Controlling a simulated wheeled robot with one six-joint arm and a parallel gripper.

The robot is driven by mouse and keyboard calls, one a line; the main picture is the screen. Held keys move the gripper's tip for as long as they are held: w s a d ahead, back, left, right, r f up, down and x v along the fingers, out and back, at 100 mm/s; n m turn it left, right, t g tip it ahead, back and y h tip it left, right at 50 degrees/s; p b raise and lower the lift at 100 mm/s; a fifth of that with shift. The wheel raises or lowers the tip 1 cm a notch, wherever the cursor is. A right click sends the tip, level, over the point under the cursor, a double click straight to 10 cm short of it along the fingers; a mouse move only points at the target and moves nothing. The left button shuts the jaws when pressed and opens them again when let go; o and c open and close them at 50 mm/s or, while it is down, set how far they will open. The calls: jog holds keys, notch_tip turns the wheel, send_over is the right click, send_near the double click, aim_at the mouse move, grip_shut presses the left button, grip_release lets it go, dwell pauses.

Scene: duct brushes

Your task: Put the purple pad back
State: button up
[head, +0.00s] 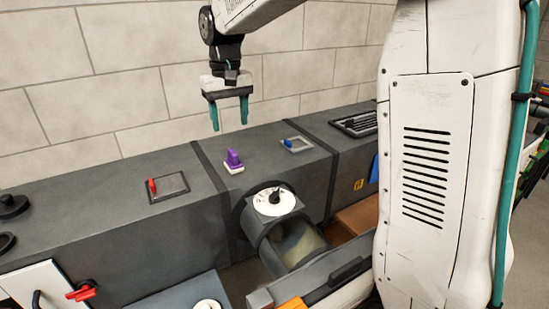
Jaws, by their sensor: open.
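A purple pad (233,157) with a pale, whitish base stands on the top of the dark grey duct, left of and behind the round white dial. My gripper (230,127) hangs above the duct, its two teal fingers pointing down. It is open and empty, a little above the purple pad and apart from it. A second place with a blue piece (291,143) on a light plate is to the right of the pad. A red piece (152,185) sits at a dark square plate (167,187) to the left.
A round opening with a white dial (273,201) juts from the duct (110,221) front. A black grille (356,123) lies at the right. A red-handled valve (81,291) is low at the left. A block wall (100,81) stands behind.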

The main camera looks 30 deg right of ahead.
jog(key=s+d+r, duration=0.2)
jog(key=s, duration=1.7)
jog(key=s+f, duration=0.2)
jog(key=s, duration=0.5)
jog(key=s+d+f+t, duration=0.1)
jog(key=s+f, duration=0.2)
jog(key=s, duration=0.4)
jog(key=shift+s+f, duration=0.3)
jog(key=shift+f, duration=0.05)
